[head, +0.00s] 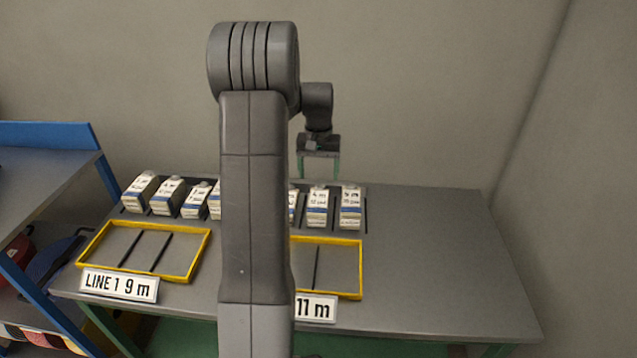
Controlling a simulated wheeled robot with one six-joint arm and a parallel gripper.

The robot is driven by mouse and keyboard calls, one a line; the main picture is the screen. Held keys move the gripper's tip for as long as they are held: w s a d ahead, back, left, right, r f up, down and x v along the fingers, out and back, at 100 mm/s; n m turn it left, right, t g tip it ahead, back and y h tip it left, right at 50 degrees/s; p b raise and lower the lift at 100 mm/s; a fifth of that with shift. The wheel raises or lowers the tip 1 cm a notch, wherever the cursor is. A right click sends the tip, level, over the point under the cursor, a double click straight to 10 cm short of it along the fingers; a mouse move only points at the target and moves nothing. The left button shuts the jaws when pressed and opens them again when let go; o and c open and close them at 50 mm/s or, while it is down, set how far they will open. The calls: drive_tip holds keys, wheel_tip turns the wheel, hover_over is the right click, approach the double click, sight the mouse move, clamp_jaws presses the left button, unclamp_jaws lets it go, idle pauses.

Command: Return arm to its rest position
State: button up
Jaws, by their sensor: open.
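My arm rises through the middle of the head view and hides part of the table behind it. My gripper (319,165) hangs pointing down, just right of the arm, above the back row of cartons. Its two green fingers are apart, with nothing seen between them. The white cartons stand in a row at the back of the grey table (440,260), such as one at the left end (139,191) and one at the right end (350,208). The cartons behind my arm are partly hidden.
Blue shelving (45,134) stands left. The table's right side is clear.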

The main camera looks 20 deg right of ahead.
sight(319, 199)
drive_tip(key=shift+r, duration=0.2)
drive_tip(key=shift+f, duration=0.1)
wheel_tip(319, 199, down, 13)
drive_tip(key=shift+r+p, duration=0.1)
drive_tip(key=shift+p, duration=0.25)
wheel_tip(319, 199, up, 3)
drive_tip(key=shift+r, duration=0.65)
drive_tip(key=shift+f, duration=0.1)
